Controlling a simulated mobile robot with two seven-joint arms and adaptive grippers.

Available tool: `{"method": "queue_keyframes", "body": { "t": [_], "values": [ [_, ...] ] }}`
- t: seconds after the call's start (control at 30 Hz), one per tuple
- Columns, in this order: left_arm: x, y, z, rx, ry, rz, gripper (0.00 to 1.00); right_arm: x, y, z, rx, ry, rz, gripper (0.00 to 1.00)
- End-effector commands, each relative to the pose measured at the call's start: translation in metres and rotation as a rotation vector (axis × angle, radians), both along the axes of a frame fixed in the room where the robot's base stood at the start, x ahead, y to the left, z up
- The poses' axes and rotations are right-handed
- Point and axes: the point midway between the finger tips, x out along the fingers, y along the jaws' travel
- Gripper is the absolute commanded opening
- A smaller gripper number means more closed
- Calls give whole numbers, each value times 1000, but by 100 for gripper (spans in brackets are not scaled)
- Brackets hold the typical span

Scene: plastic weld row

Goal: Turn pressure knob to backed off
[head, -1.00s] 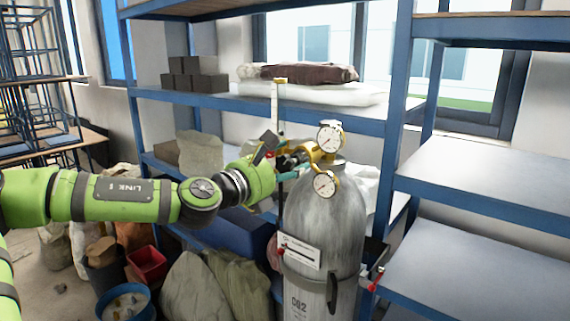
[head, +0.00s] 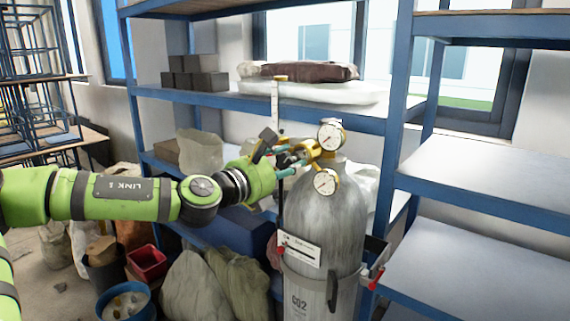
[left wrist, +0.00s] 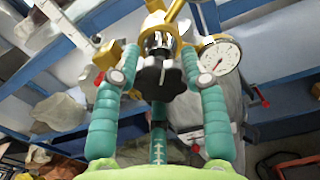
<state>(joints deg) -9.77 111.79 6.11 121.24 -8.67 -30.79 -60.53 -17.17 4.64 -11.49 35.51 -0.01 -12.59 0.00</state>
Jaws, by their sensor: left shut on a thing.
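The grey CO2 cylinder (head: 325,222) stands upright at the centre of the head view. Its brass regulator (head: 327,152) carries two white dial gauges, an upper one (head: 330,136) and a lower one (head: 326,182). The black lobed pressure knob (left wrist: 159,78) shows in the left wrist view on the regulator's front. My left gripper (head: 298,158) reaches in from the left, its teal fingers on either side of the knob and shut on it. In the head view the fingers largely hide the knob. My right gripper is not in view.
Blue shelving (head: 370,124) stands behind the cylinder, with bags on it. Empty shelves (head: 470,270) are close on the right. Sacks (head: 195,285), a blue bucket (head: 127,302) and a red bin (head: 147,262) stand below my left arm.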

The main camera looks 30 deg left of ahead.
Motion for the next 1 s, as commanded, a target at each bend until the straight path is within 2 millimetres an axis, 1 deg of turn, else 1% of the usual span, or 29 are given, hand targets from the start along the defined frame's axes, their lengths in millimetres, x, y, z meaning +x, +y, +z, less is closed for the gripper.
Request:
{"method": "queue_keyframes", "body": {
  "t": [0.03, 0.17, 0.37, 0.6, 1.0],
  "values": [
    [1, 2, 7, -6, -16, 5, 11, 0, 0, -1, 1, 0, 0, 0],
    [1, 2, 7, -45, -15, 5, 11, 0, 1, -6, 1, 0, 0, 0],
    [1, 2, 6, -175, -8, 6, 11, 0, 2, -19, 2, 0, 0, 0],
    [1, 3, 7, -397, 9, 6, 11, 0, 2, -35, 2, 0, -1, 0],
    [0, 5, 7, -778, 39, 5, 11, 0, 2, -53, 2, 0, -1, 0]
  ]
}}
